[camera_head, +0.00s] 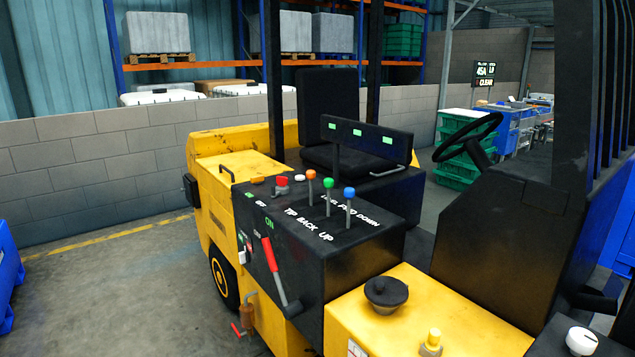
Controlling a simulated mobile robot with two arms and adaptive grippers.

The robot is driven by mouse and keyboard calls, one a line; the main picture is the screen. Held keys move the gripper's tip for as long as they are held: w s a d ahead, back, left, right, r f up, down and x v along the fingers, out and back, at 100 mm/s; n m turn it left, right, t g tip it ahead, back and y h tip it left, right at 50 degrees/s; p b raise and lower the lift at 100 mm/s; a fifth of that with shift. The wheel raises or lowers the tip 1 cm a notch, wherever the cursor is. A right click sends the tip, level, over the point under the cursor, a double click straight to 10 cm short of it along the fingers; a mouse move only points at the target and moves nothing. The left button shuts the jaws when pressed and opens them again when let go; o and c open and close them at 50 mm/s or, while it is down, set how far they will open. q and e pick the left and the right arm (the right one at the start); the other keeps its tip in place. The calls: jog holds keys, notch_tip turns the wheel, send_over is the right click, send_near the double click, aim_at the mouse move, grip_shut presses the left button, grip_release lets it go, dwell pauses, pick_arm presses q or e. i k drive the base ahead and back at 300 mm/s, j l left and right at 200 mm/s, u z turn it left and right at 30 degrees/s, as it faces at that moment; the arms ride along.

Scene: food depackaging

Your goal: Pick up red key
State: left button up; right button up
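Another small red piece (237,329) hangs low on the forklift's side, beside a brownish fitting (248,310). I cannot tell for certain which of the two is the red key. A lever with a long red grip (269,254) is mounted on the console's side. Neither of my grippers shows in the head view, so nothing is seen held.
Levers with orange (311,174), green (328,183) and blue (349,192) knobs rise from the console. A steering wheel (467,137) and black seat (335,157) lie behind. A blue container (7,275) stands at the left edge. The floor left of the forklift is clear.

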aim_at(282, 181)
jog(key=i+j+z, duration=0.45)
jog(key=j+z, duration=0.2)
jog(key=j, duration=0.2)
jog(key=i+j+z, duration=0.25)
jog(key=k+j, duration=0.1)
